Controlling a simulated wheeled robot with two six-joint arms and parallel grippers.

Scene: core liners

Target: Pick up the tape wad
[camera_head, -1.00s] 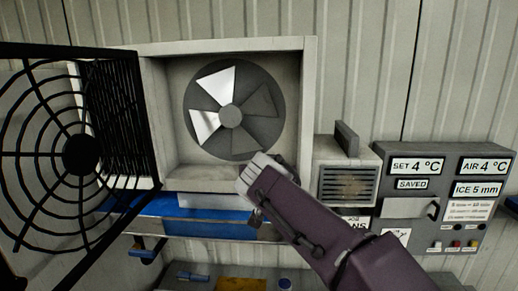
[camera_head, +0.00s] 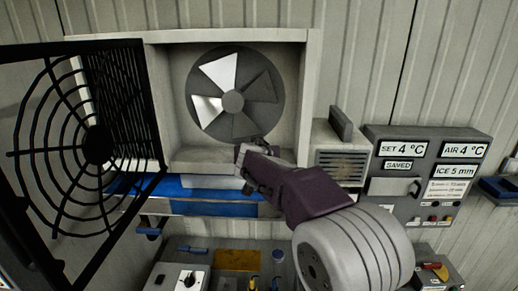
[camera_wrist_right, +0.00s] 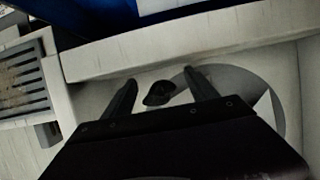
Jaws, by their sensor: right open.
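A small dark lump, which looks like the tape wad (camera_wrist_right: 158,93), shows in the right wrist view. It lies inside the pale fan housing (camera_head: 312,95), near the fan (camera_head: 232,103) and the housing's lower edge. My right gripper (camera_wrist_right: 160,85) is open, with one finger on each side of the wad in that view; I cannot tell whether either finger touches it. In the head view my right gripper (camera_head: 248,158) is at the housing's lower lip, below the fan, and the wad cannot be clearly told apart there. My left gripper is not in view.
A black wire fan guard (camera_head: 97,145) stands swung open at the left. A grey control box (camera_head: 427,175) and a small vented box (camera_head: 340,168) are at the right. A blue-and-white ledge (camera_head: 215,208) runs below the housing. Several tools lie lower down.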

